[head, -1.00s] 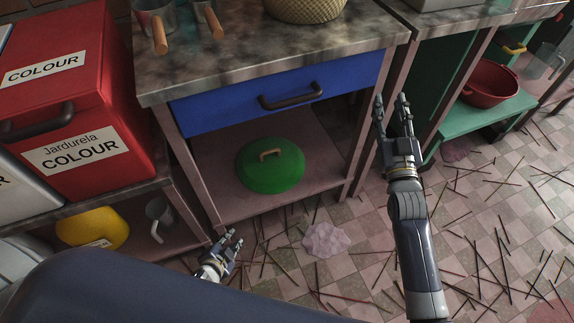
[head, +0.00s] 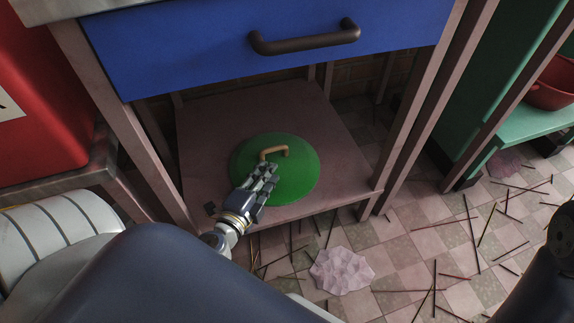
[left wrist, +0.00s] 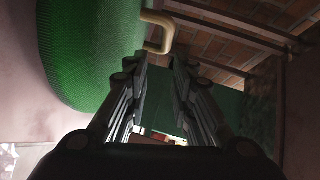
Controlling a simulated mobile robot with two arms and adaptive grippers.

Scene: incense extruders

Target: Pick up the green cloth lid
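The green cloth lid (head: 304,172) is a round dome with a tan, arched handle (head: 274,151). It rests on the low shelf under the blue drawer. My left gripper (head: 267,172) reaches over the lid's near-left side, with its fingertips just short of the handle. In the left wrist view the gripper (left wrist: 160,62) is open, with an empty gap between its fingers. There the green lid (left wrist: 90,50) fills the upper left, and the handle (left wrist: 160,32) lies just beyond the fingertips. My right gripper is out of view.
The blue drawer (head: 180,48) with a dark handle overhangs the shelf (head: 210,125), between pinkish legs. A red box (head: 40,120) stands at left. A crumpled pale piece (head: 340,270) and scattered sticks lie on the tiled floor. A red bowl (head: 553,85) sits at right.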

